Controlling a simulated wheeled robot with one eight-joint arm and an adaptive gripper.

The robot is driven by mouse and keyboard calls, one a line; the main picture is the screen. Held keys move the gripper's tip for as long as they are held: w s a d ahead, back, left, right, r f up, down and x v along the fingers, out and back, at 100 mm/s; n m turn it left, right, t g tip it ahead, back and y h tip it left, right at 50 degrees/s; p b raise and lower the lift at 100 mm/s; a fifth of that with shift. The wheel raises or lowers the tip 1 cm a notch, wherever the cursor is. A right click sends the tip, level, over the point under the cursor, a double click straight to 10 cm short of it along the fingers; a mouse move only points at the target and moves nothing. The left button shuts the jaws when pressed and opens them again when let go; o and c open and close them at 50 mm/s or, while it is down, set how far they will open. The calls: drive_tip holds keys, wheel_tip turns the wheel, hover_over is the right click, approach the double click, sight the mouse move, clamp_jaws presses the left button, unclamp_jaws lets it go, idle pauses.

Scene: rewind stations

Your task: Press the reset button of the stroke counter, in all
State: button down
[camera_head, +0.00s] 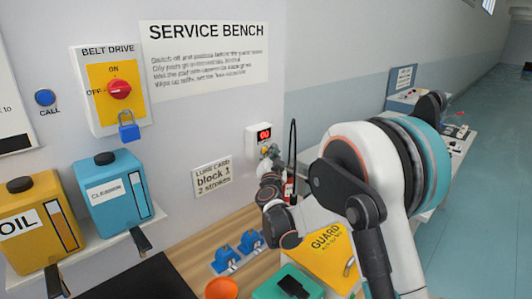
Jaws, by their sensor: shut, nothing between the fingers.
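The stroke counter (252,140) is a small white box on the wall, with a red display that seems to read 00. A small yellowish part shows just below the display; I cannot tell for sure that it is the reset button. My gripper (270,158) is shut and empty, with its tips right at the lower front of the counter. It covers part of the counter's lower face. I cannot tell whether the tips touch the button.
A lube card (212,178) reads "block 1, 2 strokes". A red and black tool (290,180) with a black hose stands close right of my gripper. Blue fittings (227,258), an orange bowl (221,289) and a yellow guard (328,250) lie below. Oil (30,250) and cleaner (103,215) containers stand left.

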drive_tip(key=shift+s+d, duration=0.45)
drive_tip(key=shift+d, duration=0.1)
drive_tip(key=s+d, duration=0.1)
drive_tip(key=s+d+b, duration=0.1)
drive_tip(key=s+d, duration=0.1)
drive_tip(key=shift+s+d, duration=0.2)
drive_tip(key=shift+s, duration=0.05)
idle(0.3)
drive_tip(key=shift+r, duration=0.1)
idle(0.4)
drive_tip(key=s+d+r+n+g+y, duration=0.1)
drive_tip(key=s+r+n+g+y, duration=0.2)
drive_tip(key=s, duration=0.5)
drive_tip(key=s+d+r+n+g+y, duration=0.2)
drive_tip(key=s+r+n, duration=0.25)
drive_tip(key=s, duration=0.25)
drive_tip(key=s+d+f+g+h, duration=0.1)
drive_tip(key=s+d+f, duration=0.3)
drive_tip(key=s, duration=0.6)
drive_tip(key=s+d+f+g+h, duration=0.2)
drive_tip(key=s+d+f+g, duration=0.2)
drive_tip(key=s, duration=0.6)
drive_tip(key=s+d+f+g+h, duration=0.2)
drive_tip(key=s+d+f, duration=0.2)
drive_tip(key=s, duration=0.7)
drive_tip(key=shift+d+f+g, duration=0.15)
drive_tip(key=shift+d+g, duration=0.15)
drive_tip(key=shift+d, duration=0.1)
